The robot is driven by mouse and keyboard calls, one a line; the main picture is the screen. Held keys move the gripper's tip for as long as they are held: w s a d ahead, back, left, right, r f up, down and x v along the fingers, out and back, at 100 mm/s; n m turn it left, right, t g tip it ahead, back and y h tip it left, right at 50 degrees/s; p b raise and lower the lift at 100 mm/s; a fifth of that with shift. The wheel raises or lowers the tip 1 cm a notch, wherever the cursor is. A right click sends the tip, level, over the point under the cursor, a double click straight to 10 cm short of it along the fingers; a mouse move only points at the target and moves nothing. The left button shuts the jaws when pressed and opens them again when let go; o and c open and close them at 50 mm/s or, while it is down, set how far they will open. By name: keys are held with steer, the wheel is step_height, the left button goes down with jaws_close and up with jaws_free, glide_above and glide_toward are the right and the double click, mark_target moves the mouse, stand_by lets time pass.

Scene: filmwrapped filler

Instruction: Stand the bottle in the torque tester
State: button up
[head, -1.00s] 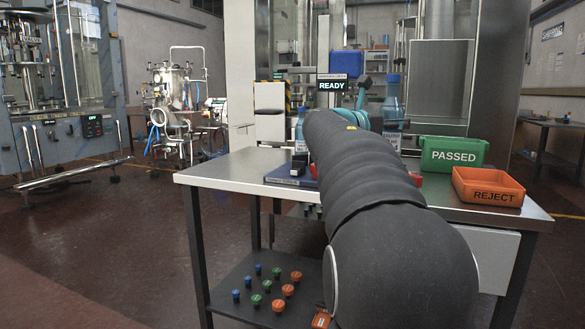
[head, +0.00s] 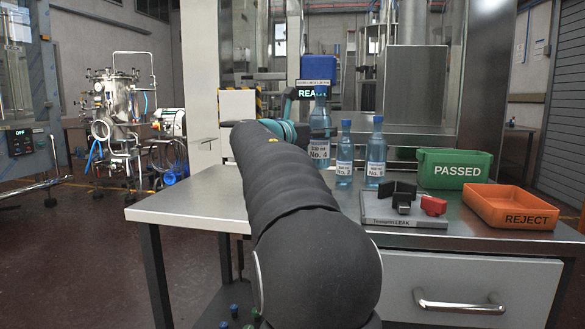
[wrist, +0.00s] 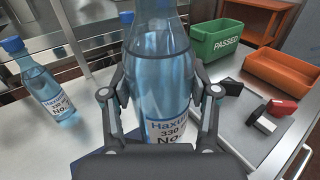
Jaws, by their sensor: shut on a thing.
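My gripper (wrist: 163,92) is shut on a clear blue bottle (wrist: 160,65), its fingers on both sides. The label reads 330 ml; its number is hidden in the wrist view. The torque tester appears to be the grey plate (head: 385,220) with black jaws (head: 403,195) and a red part (head: 433,205), right of my arm. Its jaws also show in the wrist view (wrist: 263,122), right of the held bottle. They look empty.
Bottle No. 2 (head: 345,158) and another bottle (head: 376,155) stand behind the plate. One bottle (wrist: 48,92) stands left of my gripper in the wrist view. A green PASSED bin (head: 453,169) and orange REJECT bin (head: 508,207) are at right. The table's left front (head: 190,205) is clear.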

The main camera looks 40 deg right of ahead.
steer(key=shift+w+a+f+b, duration=0.15)
steer(key=shift+w+a+f, duration=0.6)
steer(key=shift+f, duration=0.55)
steer(key=shift+w+a+f+b, duration=0.15)
steer(key=shift+w+a+f, duration=0.45)
steer(key=shift+w+f, duration=0.5)
steer(key=shift+w+a+f+b, duration=0.15)
steer(key=shift+w+a+f, duration=0.5)
steer(key=shift+f, duration=0.85)
steer(key=o, duration=1.5)
steer(key=shift+f, duration=0.15)
steer(key=a, duration=0.4)
steer(key=s+a, duration=0.1)
steer(key=a, duration=0.7)
steer(key=shift+s, duration=0.3)
